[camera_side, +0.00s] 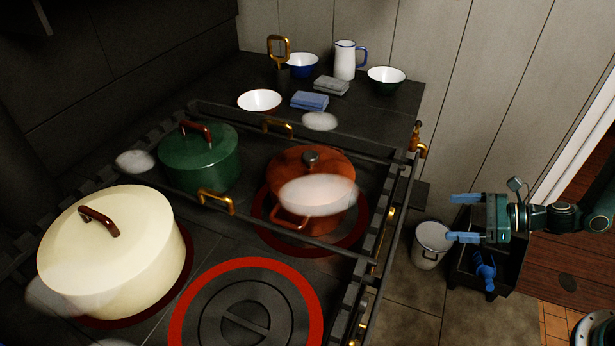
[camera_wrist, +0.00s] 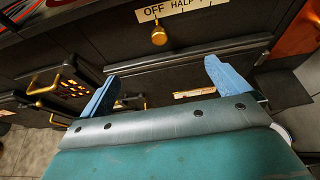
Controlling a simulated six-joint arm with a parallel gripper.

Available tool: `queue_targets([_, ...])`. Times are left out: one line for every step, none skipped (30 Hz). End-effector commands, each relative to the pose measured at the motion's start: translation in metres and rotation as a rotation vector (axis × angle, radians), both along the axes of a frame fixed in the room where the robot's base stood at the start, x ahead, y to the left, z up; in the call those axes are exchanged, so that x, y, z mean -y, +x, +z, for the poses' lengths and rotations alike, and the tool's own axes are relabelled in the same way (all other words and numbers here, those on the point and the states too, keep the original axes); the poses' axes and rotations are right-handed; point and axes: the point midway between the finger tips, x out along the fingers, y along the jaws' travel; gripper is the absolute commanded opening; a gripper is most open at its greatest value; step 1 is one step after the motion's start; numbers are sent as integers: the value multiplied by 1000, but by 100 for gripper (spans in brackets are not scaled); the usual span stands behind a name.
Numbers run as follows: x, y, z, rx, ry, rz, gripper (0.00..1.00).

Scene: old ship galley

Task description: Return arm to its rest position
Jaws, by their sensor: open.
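My gripper (camera_side: 464,219) is at the right in the side view, off the stove's right side and apart from it. Its two blue fingers are spread and nothing is between them. In the wrist view my gripper (camera_wrist: 160,84) also shows open and empty, facing the dark stove front with a brass knob (camera_wrist: 159,36) under a label plate reading "OFF HALF".
The stove holds a cream pot (camera_side: 110,260), a green pot (camera_side: 200,165) and an orange pot (camera_side: 320,165), inside a rail (camera_side: 330,247). Bowls, cloths and a jug (camera_side: 344,62) stand behind. A white bucket (camera_side: 430,243) and black box (camera_side: 480,270) are below my gripper. Pale steam drifts over the stove.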

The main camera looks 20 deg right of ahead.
Motion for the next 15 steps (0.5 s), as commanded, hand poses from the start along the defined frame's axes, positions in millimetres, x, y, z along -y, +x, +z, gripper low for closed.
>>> queue_targets([1, 0, 0, 0, 0, -1, 100])
queue_targets([1, -1, 1, 0, 0, -1, 100])
queue_targets([2, -2, 1, 0, 0, -1, 100])
queue_targets([3, -2, 1, 0, 0, -1, 100])
queue_targets([4, -3, 2, 1, -1, -2, 100])
queue_targets([5, -4, 3, 0, 0, -2, 100])
queue_targets([6, -5, 4, 0, 0, -2, 100])
queue_targets([8, -7, 4, 0, 0, -2, 100])
queue_targets([10, -9, 6, 0, 0, -3, 100])
queue_targets([12, -10, 7, -1, -1, -3, 100])
queue_targets([14, -12, 8, 0, -1, -4, 100])
queue_targets([16, -15, 9, 0, -1, -4, 100])
queue_targets([18, -17, 10, 0, -2, -3, 100])
queue_targets([21, -19, 12, 0, -2, -4, 100])
queue_targets([24, -22, 14, 1, -1, -4, 100])
